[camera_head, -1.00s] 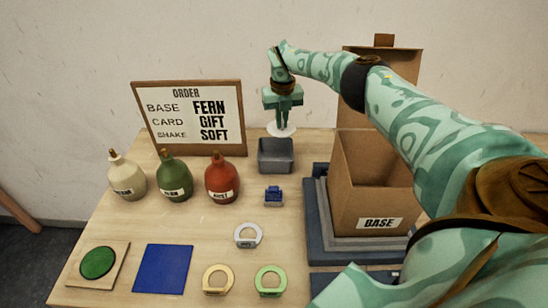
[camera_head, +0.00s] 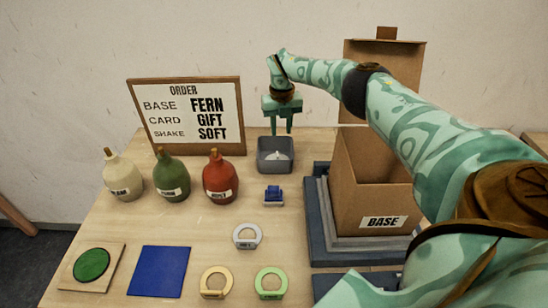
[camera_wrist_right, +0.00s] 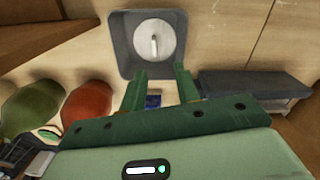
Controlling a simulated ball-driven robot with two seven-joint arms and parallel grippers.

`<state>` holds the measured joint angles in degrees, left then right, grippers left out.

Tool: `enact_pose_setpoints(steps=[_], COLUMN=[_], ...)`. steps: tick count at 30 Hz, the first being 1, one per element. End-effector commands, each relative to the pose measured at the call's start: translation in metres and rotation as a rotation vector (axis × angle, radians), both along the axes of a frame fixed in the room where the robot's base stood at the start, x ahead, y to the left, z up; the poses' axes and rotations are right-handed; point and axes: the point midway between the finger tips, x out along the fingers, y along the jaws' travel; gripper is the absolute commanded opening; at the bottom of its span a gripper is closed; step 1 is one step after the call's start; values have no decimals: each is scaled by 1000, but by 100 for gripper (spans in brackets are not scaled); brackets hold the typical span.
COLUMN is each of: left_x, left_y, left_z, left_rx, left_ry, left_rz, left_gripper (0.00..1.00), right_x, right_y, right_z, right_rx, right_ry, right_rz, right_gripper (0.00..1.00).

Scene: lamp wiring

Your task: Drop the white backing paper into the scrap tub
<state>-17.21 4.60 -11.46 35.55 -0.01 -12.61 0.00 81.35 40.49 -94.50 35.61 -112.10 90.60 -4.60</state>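The white backing paper (camera_wrist_right: 155,40) is a round white disc with a small upright tab. It lies inside the grey scrap tub (camera_wrist_right: 119,45), and a bit of the paper (camera_head: 277,155) shows in the head view in the tub (camera_head: 275,168). My right gripper (camera_head: 281,130) is above the back of the tub, fingers pointing down. In the right wrist view its two green fingers (camera_wrist_right: 160,88) are apart with nothing between them. My left gripper is not in view.
An open cardboard box (camera_head: 370,185) marked BASE stands right of the tub. Three bottles, white (camera_head: 123,175), green (camera_head: 171,178) and red (camera_head: 219,180), stand left. A small blue block (camera_head: 273,196) sits in front. An order board (camera_head: 190,115) stands behind.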

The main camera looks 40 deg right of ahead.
Motion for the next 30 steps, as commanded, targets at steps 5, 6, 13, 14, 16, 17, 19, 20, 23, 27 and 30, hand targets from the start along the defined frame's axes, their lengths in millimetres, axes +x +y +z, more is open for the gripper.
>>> enact_pose_setpoints(steps=[5,6,13,14,16,17,19,20,23,27,30], left_x=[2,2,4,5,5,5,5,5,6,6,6], left_y=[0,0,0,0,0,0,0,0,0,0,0], left_z=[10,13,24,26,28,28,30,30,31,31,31], left_rx=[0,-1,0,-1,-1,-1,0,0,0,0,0], left_ry=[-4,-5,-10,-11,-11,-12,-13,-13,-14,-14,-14], left_rz=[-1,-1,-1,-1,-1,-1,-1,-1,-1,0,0], left_gripper=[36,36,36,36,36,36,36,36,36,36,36], right_x=[1,1,1,1,1,1,1,1,1,0,1], right_y=[-1,-1,-1,-1,-1,0,0,0,0,0,0], right_z=[33,43,107,113,129,134,145,149,157,161,160], right_rx=[0,-1,-1,-1,-1,-1,-1,-1,0,0,0], right_ry=[-4,-6,-5,-5,-4,-4,-3,-3,-1,0,0], right_rz=[0,0,-1,0,0,-1,0,0,-1,-1,-1], right_gripper=[32,32,32,32,32,32,32,32,32,32,32])
